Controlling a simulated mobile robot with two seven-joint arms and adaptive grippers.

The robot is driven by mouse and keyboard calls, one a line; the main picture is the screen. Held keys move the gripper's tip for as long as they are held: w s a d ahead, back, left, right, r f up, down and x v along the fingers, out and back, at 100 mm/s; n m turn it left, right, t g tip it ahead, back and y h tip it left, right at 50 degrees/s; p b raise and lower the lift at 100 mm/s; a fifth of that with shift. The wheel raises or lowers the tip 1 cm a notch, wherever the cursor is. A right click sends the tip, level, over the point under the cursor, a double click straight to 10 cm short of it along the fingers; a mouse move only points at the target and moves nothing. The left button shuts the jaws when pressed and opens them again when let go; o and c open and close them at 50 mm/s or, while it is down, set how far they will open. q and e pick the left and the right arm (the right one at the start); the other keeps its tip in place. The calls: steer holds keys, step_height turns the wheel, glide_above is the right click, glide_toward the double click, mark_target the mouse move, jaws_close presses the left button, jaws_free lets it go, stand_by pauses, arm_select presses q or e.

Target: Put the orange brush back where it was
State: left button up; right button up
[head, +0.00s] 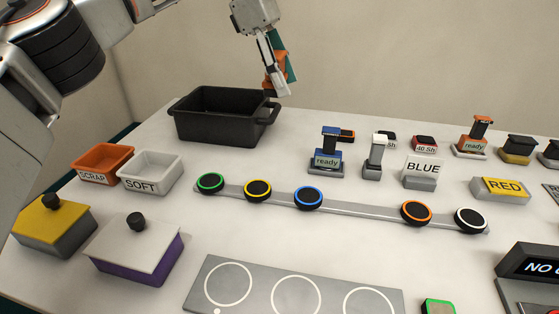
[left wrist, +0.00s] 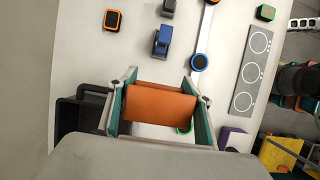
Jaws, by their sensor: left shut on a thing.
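My left gripper (head: 281,76) is shut on an orange block-like thing, the orange brush (head: 281,60). It holds the brush in the air above the right end of the black bin, near the back of the table. In the left wrist view the brush (left wrist: 160,103) fills the space between the two green finger pads. Its lower end is not clearly visible. I cannot tell from these frames where the brush stood before. My right gripper is not in view.
The black bin (head: 215,125) stands at the back left. Blue (head: 330,138) and orange (head: 480,128) upright tools stand on grey bases marked "ready". SCRAP (head: 98,162) and SOFT (head: 150,172) trays are at left. A grey strip (head: 360,208) carries several coloured rings.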

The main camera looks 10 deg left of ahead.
mark_target(288, 165)
arm_select(q)
step_height(288, 165, down, 19)
steer(key=shift+a+b, duration=0.1)
steer(key=shift+b, duration=0.65)
steer(key=shift+f, duration=0.1)
steer(key=o, duration=1)
steer(key=shift+f, duration=0.1)
steer(key=shift+c, duration=0.2)
steer(key=p+v, duration=0.1)
steer(key=v, duration=1.1)
